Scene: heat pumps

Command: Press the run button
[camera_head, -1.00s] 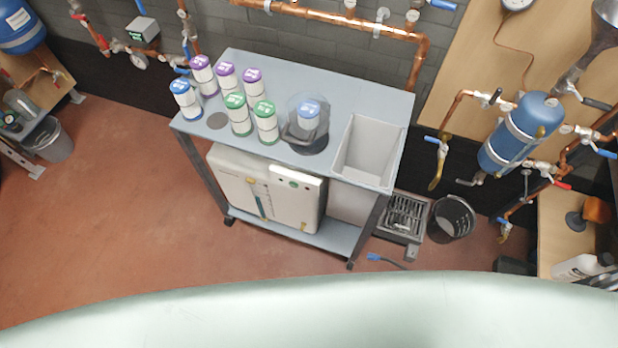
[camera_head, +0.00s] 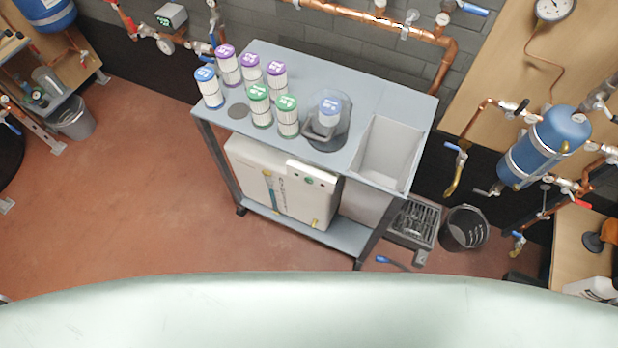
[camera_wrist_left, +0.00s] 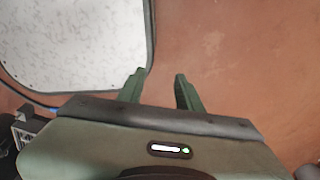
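A white machine (camera_head: 285,187) stands on the lower shelf of a grey cart in the head view. A small control panel (camera_head: 311,175) with a green button or light (camera_head: 309,181) is on its upper right front; which one is the run button is too small to tell. My left gripper (camera_wrist_left: 158,84) shows in the left wrist view, its two green fingers apart with nothing between them, above the reddish floor. Neither gripper shows in the head view. My right gripper is not in view.
The grey cart (camera_head: 335,75) carries several canisters with blue, purple and green lids, a clear container (camera_head: 326,142) and an open grey bin (camera_head: 413,140). A black bucket (camera_head: 464,228) and a floor grate (camera_head: 414,222) are to its right. Reddish floor (camera_head: 120,200) is clear at left.

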